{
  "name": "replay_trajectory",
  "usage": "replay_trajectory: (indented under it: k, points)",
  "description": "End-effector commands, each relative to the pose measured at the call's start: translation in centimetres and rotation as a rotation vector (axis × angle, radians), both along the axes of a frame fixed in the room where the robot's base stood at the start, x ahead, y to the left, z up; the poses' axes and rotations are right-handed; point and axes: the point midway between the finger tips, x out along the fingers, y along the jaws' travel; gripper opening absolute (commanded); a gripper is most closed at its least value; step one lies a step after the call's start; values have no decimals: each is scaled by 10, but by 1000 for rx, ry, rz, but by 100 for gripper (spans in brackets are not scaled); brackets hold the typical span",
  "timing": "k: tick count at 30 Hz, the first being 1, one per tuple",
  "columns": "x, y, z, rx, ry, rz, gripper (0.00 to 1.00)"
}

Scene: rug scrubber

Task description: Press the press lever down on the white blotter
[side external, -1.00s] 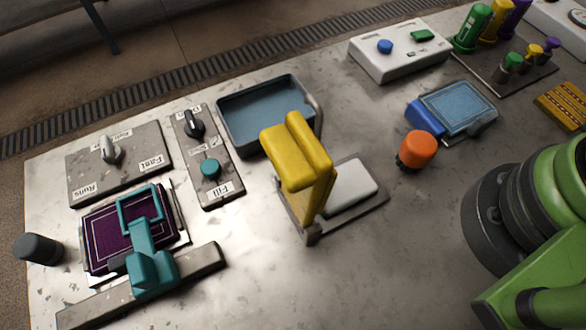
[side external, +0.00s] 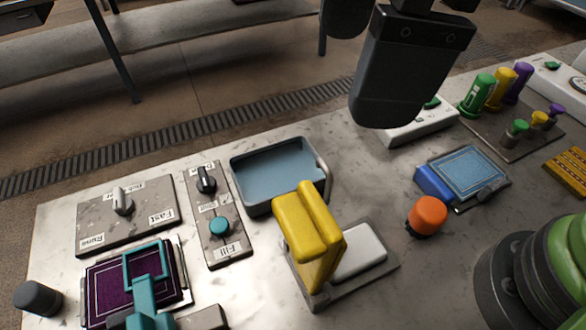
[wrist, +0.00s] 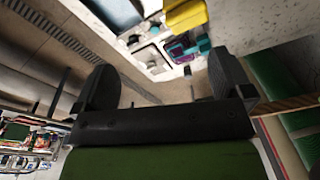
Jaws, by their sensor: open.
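The yellow press lever (side external: 315,240) stands raised at the left of its grey base plate. The white blotter (side external: 362,250) lies flat on that plate, to the right of the lever and uncovered by it. In the wrist view the lever (wrist: 186,16) shows at the top edge. My gripper (side external: 368,75) is at the top of the side view, high above the table and apart from the lever. Its dark fingers also show in the wrist view (wrist: 163,82), spread wide with nothing between them.
A blue-grey tray (side external: 325,185) stands behind the lever. A purple rug with a teal frame (side external: 150,262) and switch panels (side external: 125,215) are at left. An orange knob (side external: 427,215) and a blue pad (side external: 468,172) are at right. Bare metal lies in front of the lever.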

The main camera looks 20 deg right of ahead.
Motion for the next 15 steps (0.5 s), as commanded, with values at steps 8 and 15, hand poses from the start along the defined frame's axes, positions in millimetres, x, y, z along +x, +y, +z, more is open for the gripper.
replay_trajectory:
  k: [8, 15]
  points:
    - [-27, 59, -33, -112, 27, 332, 98]
    - [-28, 60, -60, -119, 31, 346, 98]
